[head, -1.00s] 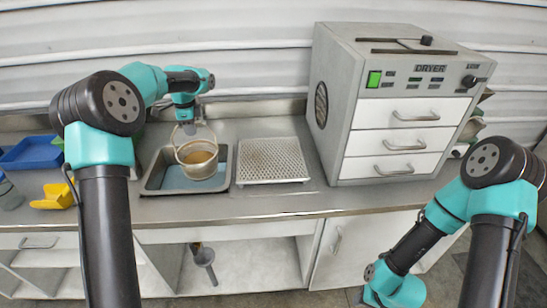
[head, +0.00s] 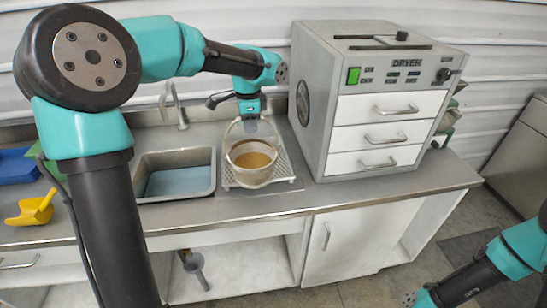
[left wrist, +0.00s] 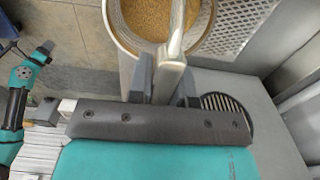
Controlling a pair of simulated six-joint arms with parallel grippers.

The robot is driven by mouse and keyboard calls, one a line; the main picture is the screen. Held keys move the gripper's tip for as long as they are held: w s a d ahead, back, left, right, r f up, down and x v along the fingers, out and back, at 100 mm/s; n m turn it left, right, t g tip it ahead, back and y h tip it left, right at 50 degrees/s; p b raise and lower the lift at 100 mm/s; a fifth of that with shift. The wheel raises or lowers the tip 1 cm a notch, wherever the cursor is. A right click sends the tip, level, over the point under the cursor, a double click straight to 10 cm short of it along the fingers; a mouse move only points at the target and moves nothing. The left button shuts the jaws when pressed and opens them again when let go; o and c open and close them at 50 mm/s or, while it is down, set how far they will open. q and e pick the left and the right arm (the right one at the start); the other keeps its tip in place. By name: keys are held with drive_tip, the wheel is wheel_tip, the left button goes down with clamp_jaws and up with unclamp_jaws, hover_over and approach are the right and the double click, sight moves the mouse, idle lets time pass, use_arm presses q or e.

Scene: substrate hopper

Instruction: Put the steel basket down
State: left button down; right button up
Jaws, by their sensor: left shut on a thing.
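The steel basket (head: 250,180) hangs upright by its wire handle from my left gripper (head: 251,117). Brown grainy material (head: 253,160) fills its lower part. The basket is over the perforated drain tray (head: 227,178); I cannot tell whether its base touches the tray. In the left wrist view, my left gripper (left wrist: 165,82) is shut on the handle (left wrist: 176,40), with the basket rim (left wrist: 126,42) beyond the fingers. My right arm is at the lower right of the head view; its gripper is not clearly visible.
The sink (head: 176,158) with blue-looking water is just left of the tray, with a tap behind it. The dryer (head: 312,130) stands close on the right. A yellow scoop (head: 33,208) and a blue bin (head: 15,167) are at far left. The counter front is clear.

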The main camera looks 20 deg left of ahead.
use_arm(q)
drive_tip(key=shift+s+d+r, duration=0.1)
drive_tip(key=shift+s+d, duration=0.1)
drive_tip(key=shift+d, duration=0.5)
drive_tip(key=w+a+f, duration=0.1)
drive_tip(key=w+a, duration=0.7)
drive_tip(key=w, duration=0.5)
drive_tip(key=shift+w+f, duration=0.2)
drive_tip(key=shift+w, duration=0.2)
drive_tip(key=shift+a+f, duration=0.1)
drive_tip(key=shift+f, duration=1.7)
